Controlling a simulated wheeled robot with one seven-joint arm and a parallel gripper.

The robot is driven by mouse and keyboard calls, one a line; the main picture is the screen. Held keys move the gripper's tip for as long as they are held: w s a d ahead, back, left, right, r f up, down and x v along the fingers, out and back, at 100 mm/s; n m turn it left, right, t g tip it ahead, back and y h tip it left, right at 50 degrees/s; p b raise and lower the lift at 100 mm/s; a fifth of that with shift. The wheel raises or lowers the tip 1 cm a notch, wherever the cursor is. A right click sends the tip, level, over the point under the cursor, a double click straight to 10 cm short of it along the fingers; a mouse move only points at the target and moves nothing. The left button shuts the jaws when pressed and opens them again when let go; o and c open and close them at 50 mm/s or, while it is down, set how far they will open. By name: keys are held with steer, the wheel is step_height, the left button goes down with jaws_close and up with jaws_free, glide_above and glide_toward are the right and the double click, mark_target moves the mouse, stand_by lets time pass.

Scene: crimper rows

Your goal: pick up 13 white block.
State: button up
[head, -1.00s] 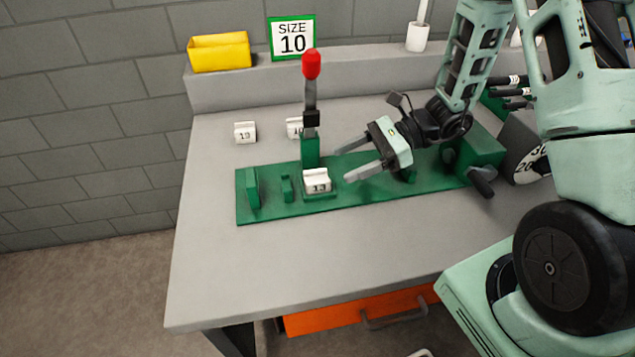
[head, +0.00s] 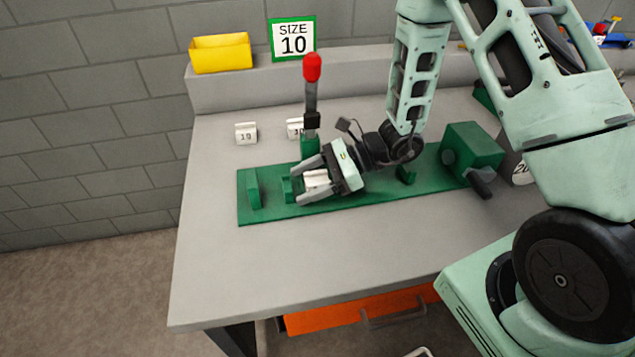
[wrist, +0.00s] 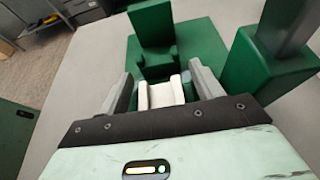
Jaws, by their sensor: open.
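The white block (head: 315,179) sits on the green fixture plate (head: 245,214), in front of the lever post. Its 13 label showed one second ago and is now hidden by a finger. My gripper (head: 299,187) is open, with one finger on each side of the block. In the wrist view the white block (wrist: 162,93) lies between the two grey fingers of my gripper (wrist: 160,90). I cannot tell whether either finger touches it.
A lever with a red knob (head: 312,68) rises close behind my gripper. Two other white blocks, one at the left (head: 246,133) and one by the lever (head: 294,128), stand behind the plate. A yellow bin (head: 220,54) and a SIZE 10 sign (head: 292,39) are on the ledge. The front table is clear.

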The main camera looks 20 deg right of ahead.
steer(key=c, duration=1.1)
steer(key=shift+r, duration=0.1)
